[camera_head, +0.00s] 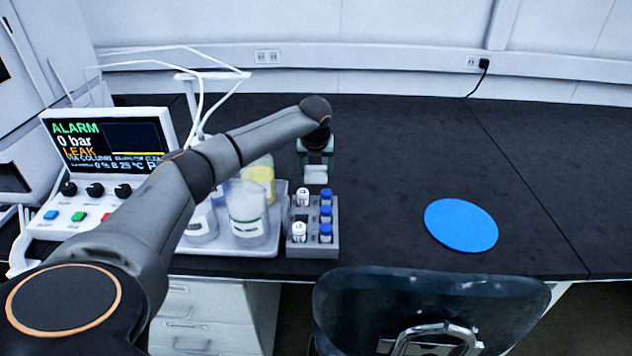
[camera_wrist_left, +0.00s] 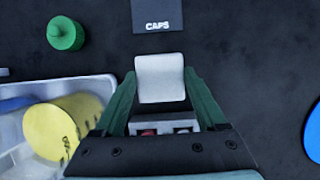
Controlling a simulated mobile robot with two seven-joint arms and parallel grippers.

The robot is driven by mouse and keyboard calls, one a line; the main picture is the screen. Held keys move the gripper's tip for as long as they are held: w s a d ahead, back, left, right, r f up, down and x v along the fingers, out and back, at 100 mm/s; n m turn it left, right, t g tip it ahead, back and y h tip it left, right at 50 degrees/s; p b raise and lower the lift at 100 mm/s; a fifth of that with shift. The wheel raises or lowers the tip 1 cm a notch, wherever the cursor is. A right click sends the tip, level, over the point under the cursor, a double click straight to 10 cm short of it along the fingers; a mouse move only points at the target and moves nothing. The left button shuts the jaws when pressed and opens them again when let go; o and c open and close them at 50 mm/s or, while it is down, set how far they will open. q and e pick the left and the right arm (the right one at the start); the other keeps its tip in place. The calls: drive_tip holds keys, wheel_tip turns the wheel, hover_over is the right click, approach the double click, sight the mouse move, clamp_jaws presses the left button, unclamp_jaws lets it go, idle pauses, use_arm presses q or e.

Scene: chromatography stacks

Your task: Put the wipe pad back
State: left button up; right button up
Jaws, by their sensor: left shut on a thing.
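The wipe pad (camera_head: 316,174) is a small white block. My left gripper (camera_head: 316,165) is shut on it, with its green fingers at either side. In the left wrist view the pad (camera_wrist_left: 160,78) sits between the fingertips of the left gripper (camera_wrist_left: 160,90), over the black bench. In the head view the pad is just behind the vial rack; whether it touches the bench is unclear. My right gripper is in neither view.
A grey vial rack (camera_head: 312,248) stands in front of the pad. A bottle tray (camera_head: 262,250) and alarm display (camera_head: 108,140) are left. A blue disc (camera_head: 461,225) lies right. A "CAPS" mat (camera_wrist_left: 157,14) and green object (camera_wrist_left: 65,33) lie beyond the pad. The right-hand bench is mostly clear.

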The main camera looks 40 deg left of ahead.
sight(316, 174)
use_arm(q)
drive_tip(key=shift+f, duration=1.85)
drive_tip(key=o, duration=1.1)
drive_tip(key=shift+f, duration=0.1)
drive_tip(key=shift+o, duration=0.2)
drive_tip(key=v, duration=1.2)
drive_tip(key=shift+p, duration=0.45)
drive_tip(key=shift+a, duration=0.1)
